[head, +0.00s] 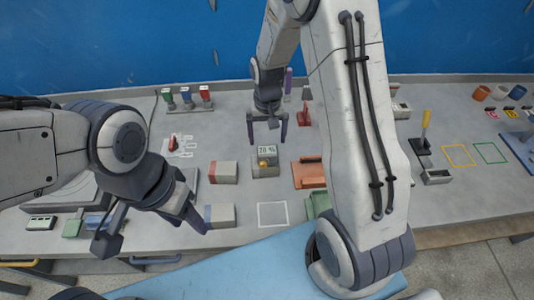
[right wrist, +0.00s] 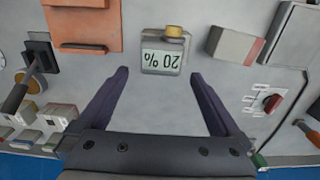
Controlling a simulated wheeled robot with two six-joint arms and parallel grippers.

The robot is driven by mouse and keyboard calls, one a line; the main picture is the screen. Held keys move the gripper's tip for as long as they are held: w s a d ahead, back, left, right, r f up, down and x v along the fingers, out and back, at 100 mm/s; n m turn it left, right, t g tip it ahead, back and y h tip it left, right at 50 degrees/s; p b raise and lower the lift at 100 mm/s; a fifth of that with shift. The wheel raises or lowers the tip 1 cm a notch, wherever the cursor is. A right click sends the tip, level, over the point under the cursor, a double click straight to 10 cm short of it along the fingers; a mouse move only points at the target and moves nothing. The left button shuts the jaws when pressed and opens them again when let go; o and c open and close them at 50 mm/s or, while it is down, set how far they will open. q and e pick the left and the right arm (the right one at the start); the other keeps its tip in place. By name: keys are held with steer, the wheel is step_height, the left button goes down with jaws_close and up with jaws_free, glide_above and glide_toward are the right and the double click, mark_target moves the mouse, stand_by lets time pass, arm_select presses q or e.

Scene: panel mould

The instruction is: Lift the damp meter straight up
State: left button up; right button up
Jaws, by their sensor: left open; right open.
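The damp meter (head: 265,161) is a small grey box on the grey table with a display reading "20 %" and a yellow-orange knob. In the right wrist view the damp meter (right wrist: 162,57) appears upside down, ahead of and between the fingertips, not gripped. My right gripper (head: 267,136) is open and empty, pointing down just behind the meter in the head view; its fingers (right wrist: 158,75) show apart in the right wrist view. My left gripper (head: 190,215) is at the left front, beside a grey block, and its jaws are partly hidden.
An orange block (head: 309,174) stands close to the right of the meter. Red-and-grey (head: 223,172) and blue-and-grey (head: 219,215) blocks lie to its left. A white square outline (head: 272,215) on the table in front is empty. A red switch (head: 173,143) stands further left.

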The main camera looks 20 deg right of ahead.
mark_target(267, 150)
steer(key=shift+s+f, duration=0.1)
steer(key=shift+f, duration=0.6)
steer(key=shift+s+a+f+p, duration=0.1)
steer(key=shift+s+f+p, duration=0.05)
steer(key=shift+f+p, duration=0.25)
steer(key=f, duration=0.1)
steer(key=f+p, duration=0.1)
steer(key=f, duration=0.1)
steer(key=shift+s+a+f, duration=0.1)
steer(key=shift+s+f, duration=0.05)
steer(key=shift+s, duration=0.15)
steer(key=shift+f, duration=0.55)
steer(key=shift+w, duration=0.1)
jaws_close()
steer(key=shift+r, duration=0.1)
